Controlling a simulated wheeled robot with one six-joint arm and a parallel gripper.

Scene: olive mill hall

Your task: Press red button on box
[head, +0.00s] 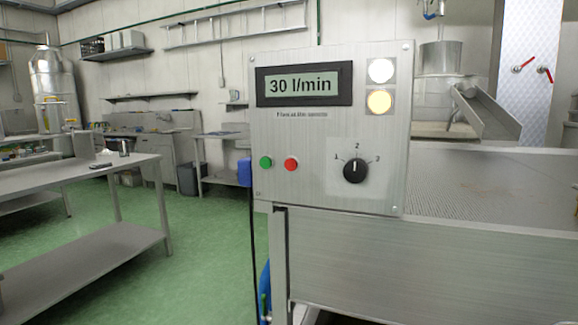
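The control box (331,128) is a grey metal panel, facing me near the middle of the head view. The red button (291,164) is on its lower left part, just right of a green button (265,162). A display (304,86) at the top reads "30 l/min". To its right are a white lamp (381,71) and a yellow lamp (379,102) below it. A black rotary knob (355,171) with marks 1, 2, 3 sits at lower right, its white line pointing up near 2. Nothing covers the red button. My gripper is not in view.
The box is mounted at the left end of a large metal machine (430,258) that fills the lower right. A steel table (85,178) stands at left. Green floor (205,235) lies open between them. A sink unit and shelves line the back wall.

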